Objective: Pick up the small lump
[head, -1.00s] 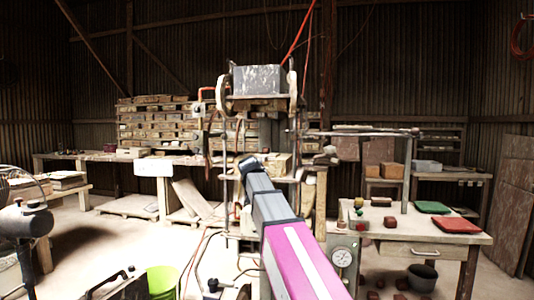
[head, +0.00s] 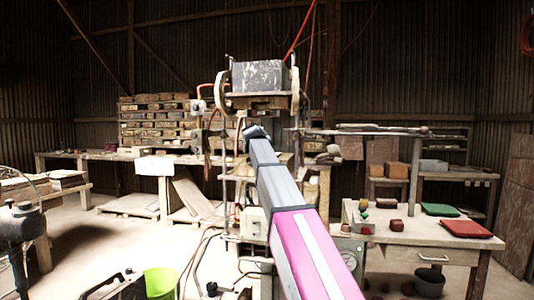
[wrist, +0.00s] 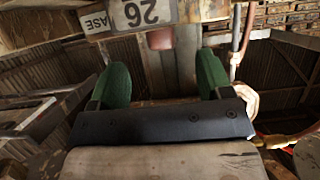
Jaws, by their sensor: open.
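Several small lumps are on the workbench (head: 440,245) at the right in the head view. I cannot tell which one the task means. My gripper shows in the wrist view (wrist: 163,63) with two green fingers wide apart and nothing between them. In the head view my arm reaches forward to the press, left of the bench and away from the lumps.
The tall press (head: 257,76) stands ahead, with hoses around its frame. A green pad (head: 437,209) and a red pad (head: 466,228) lie on the bench. A dark bucket (head: 429,282) is below it. A lime-green bucket (head: 160,281) stands on the floor at left.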

